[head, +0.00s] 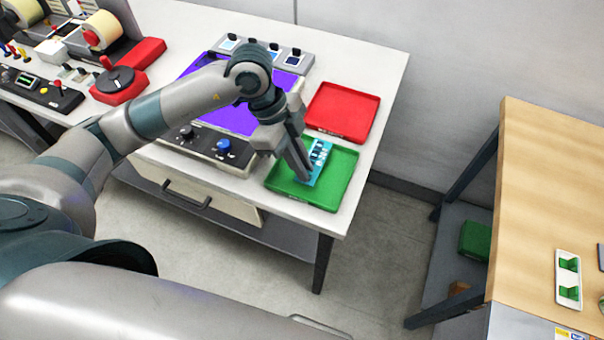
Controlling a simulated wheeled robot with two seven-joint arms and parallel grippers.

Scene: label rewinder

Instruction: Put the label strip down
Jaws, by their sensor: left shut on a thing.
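The label strip (321,155) is a teal piece with white and dark markings. It is over the green tray (334,191) at the right front of the white table. My left gripper (304,176) reaches down over this tray, shut on the near left edge of the strip. The fingertips partly hide that edge. I cannot tell whether the strip touches the tray floor. My right gripper is not in view.
A red tray (343,111) sits behind the green one. A purple-lit panel (232,117) and a control box with a blue knob (223,146) are to the left. The rewinder machinery (118,82) stands farther left. A wooden table (545,190) is at the right.

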